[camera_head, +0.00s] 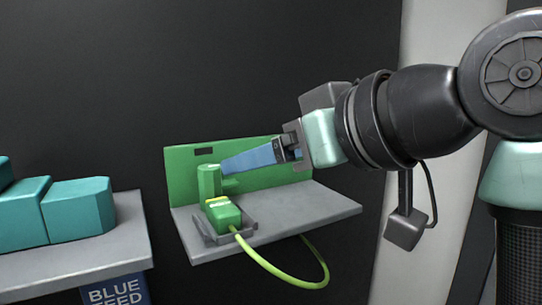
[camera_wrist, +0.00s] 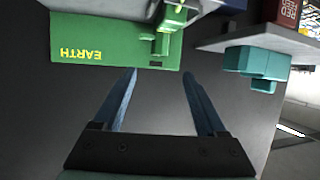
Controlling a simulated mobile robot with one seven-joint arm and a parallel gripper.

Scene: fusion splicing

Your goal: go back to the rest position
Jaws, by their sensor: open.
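My gripper (camera_wrist: 160,84) shows in the wrist view with two blue fingers spread apart and nothing between them. In the head view my gripper (camera_head: 224,166) reaches left across the green back panel, its blue fingers near a green connector. That green connector (camera_head: 222,212) sits in a grey holder (camera_head: 246,228) on a grey shelf, with a yellow-green cable (camera_head: 290,277) looping below. In the wrist view the green panel (camera_wrist: 110,48) bears the word EARTH, upside down. Whether the fingers touch the panel or the connector cannot be told from the head view.
Teal blocks (camera_head: 78,210) stand on a grey shelf (camera_head: 100,258) at the left, above a blue sign (camera_head: 115,291) reading BLUE FEED. The dark wall (camera_head: 230,60) lies behind. A pale column (camera_head: 425,200) stands at the right. Open space shows between the two shelves.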

